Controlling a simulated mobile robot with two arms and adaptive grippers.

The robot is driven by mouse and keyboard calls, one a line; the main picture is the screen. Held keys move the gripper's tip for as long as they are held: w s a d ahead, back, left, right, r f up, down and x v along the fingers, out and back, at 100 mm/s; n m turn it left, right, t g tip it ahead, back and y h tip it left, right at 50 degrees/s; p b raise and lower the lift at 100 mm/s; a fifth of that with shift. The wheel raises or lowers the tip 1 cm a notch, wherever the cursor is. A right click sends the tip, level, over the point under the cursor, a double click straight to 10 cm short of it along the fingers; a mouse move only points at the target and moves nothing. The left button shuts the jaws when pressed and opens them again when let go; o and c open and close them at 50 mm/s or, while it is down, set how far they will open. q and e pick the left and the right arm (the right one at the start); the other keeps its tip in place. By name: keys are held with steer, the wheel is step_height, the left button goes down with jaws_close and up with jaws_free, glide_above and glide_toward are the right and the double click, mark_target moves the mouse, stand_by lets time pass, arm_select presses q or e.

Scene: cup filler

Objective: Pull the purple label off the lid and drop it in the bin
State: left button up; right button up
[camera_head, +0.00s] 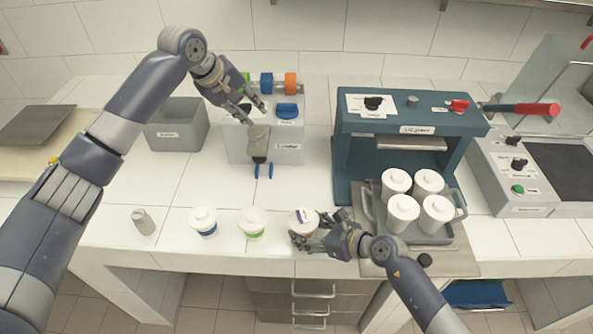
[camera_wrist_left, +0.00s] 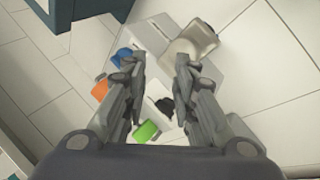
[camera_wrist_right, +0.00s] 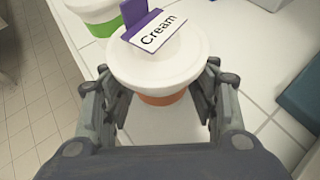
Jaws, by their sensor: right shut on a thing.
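A white cup with a lid and an orange band (camera_wrist_right: 165,98) stands at the front of the counter. A purple label reading "Cream" (camera_wrist_right: 153,32) is on its lid, with a purple tab standing up. The same label shows small in the head view (camera_head: 304,216). My right gripper (camera_head: 318,238) is shut around the cup's sides. My left gripper (camera_head: 252,110) is open and empty, above the white dispenser (camera_head: 283,140) at the back. A grey open bin (camera_head: 178,136) labelled on its front stands left of the dispenser; its label is too small to read.
Two lidded cups, blue-banded (camera_head: 204,222) and green-banded (camera_head: 252,222), stand left of the held cup. A grey cylinder (camera_head: 143,221) stands further left. A teal machine (camera_head: 344,160) stands at the right, with several white cups on a grey tray (camera_head: 440,232). Counter before the bin is clear.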

arm_select(q)
steer(key=s+d+f+m+g, duration=0.2)
steer(key=s+d+g, duration=0.1)
steer(key=s+d, duration=0.4)
steer(key=m+g+y, duration=0.1)
steer(key=g+y, duration=0.1)
steer(key=y, duration=0.2)
glide_above(303, 214)
steer(key=w+a, duration=0.1)
steer(key=a, duration=0.1)
step_height(303, 214, down, 2)
steer(key=f, duration=0.1)
arm_select(e)
steer(key=shift+d, duration=0.1)
arm_select(q)
steer(key=shift+m, duration=0.3)
steer(key=f, duration=0.8)
steer(key=s+f, duration=0.1)
steer(key=f, duration=0.2)
steer(key=shift+d+f, duration=0.2)
steer(key=shift+f, duration=0.2)
jaws_close()
steer(key=shift+w+r, duration=0.1)
steer(key=shift+r, duration=0.05)
